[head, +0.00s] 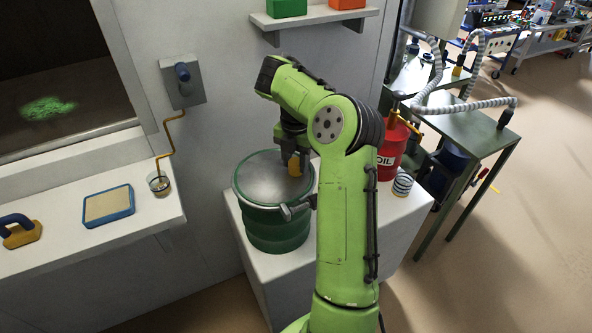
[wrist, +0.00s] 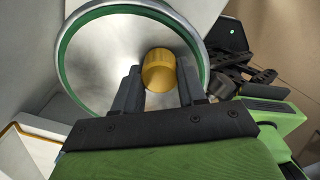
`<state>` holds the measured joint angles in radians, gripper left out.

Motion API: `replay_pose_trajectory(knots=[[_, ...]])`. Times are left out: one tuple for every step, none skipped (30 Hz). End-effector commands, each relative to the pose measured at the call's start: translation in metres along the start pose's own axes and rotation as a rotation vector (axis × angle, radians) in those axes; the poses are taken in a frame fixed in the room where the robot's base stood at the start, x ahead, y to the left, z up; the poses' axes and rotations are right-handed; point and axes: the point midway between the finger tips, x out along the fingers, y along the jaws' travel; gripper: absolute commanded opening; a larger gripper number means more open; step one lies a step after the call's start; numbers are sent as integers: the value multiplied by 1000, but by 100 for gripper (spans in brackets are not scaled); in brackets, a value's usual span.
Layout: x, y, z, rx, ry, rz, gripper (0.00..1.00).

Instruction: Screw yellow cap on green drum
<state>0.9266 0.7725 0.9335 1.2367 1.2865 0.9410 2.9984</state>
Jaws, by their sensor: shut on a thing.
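The green drum (head: 277,230) stands upright on a white stand, with a grey metal lid (head: 262,178) on top. The yellow cap (head: 294,166) is at the right part of the lid; it also shows in the wrist view (wrist: 159,71) between the fingertips. My gripper (head: 292,150) points down over the drum and is shut on the yellow cap; its fingers show in the wrist view (wrist: 158,88). I cannot tell whether the cap touches the lid, and any opening under it is hidden.
A red oil can (head: 391,152) and a striped cup (head: 402,185) stand right of the drum, behind my arm. A white counter (head: 60,225) at left holds a blue-rimmed tray (head: 108,190), a small glass (head: 158,183) and a blue-handled yellow tool (head: 20,232). A shelf (head: 315,17) hangs above.

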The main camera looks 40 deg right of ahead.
Motion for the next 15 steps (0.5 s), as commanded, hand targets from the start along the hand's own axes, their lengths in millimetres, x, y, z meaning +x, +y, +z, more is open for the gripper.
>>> replay_pose_trajectory(knots=[[6,-2,-2,8,15,-11,0],[6,-2,-2,7,15,-11,0],[5,-2,-2,6,16,-12,0],[5,-2,-2,5,16,-12,0],[5,-2,-2,5,16,-12,42],[5,-2,-2,4,16,-13,48],[5,-2,-2,3,16,-13,53],[5,-2,-2,3,16,-12,57],[4,-2,-2,2,15,-12,63],[4,-2,-2,2,14,-11,68],[3,-2,-2,2,13,-10,70],[3,-2,-1,1,12,-9,70],[3,-2,-1,1,11,-9,70],[2,-1,-1,1,10,-8,70],[2,-1,-1,1,10,-8,70]])
